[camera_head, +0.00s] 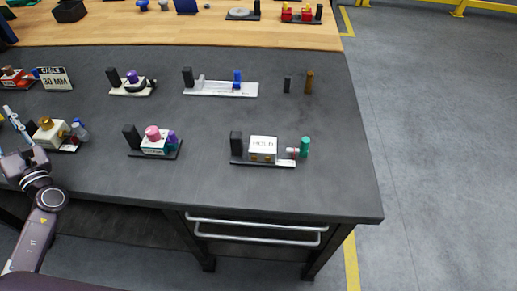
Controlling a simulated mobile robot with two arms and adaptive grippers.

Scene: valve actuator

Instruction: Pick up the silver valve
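I cannot tell for sure which part is the silver valve. A small silvery fitting (292,151) sits between a white block marked "HOLD" (263,147) and a green upright part (305,146) on a dark base. A pale grey piece (199,83) stands on a white plate with a blue part. My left gripper (16,124) is at the left edge, partly cut off, near a cream block with a brown-gold top (48,131). Its fingers are too small and cropped to tell open from shut. My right gripper is out of view.
The dark tabletop (230,193) has free room along its front. A base with a pink-topped part (153,138), a "30 MM" sign (55,79) and two small posts (309,82) stand on it. A wooden table (200,32) is behind; open floor lies to the right.

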